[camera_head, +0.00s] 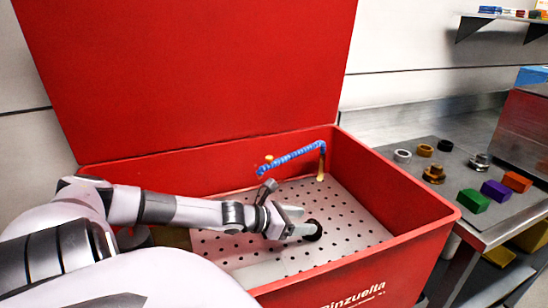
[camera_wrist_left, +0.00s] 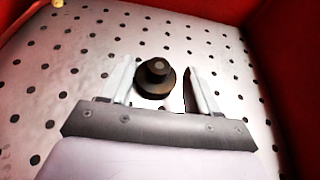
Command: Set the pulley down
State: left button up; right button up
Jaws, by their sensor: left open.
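A dark round pulley (camera_wrist_left: 155,78) with a raised hub lies on the perforated metal floor (camera_head: 345,215) of the red bin. In the left wrist view it sits between the tips of my left gripper (camera_wrist_left: 160,85), with a visible gap on its right side; on its left side the gap is narrow. In the head view the pulley (camera_head: 313,231) shows as a black disc at the fingertips of my left gripper (camera_head: 300,225). The left gripper is open and low over the floor. My right gripper is not in either view.
The red bin (camera_head: 425,222) has tall walls and a raised lid (camera_head: 190,70) behind. A blue hose (camera_head: 292,156) curves over the bin floor at the back. A side table on the right holds a green block (camera_head: 473,201), a purple block (camera_head: 496,190), an orange block (camera_head: 517,181) and several round parts.

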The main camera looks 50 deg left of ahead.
pick_arm(q)
jog(key=shift+p+v, duration=0.6)
jog(key=shift+v, duration=0.75)
jog(key=shift+p+v, duration=1.7)
jog(key=shift+v, duration=0.9)
jog(key=shift+r, duration=0.1)
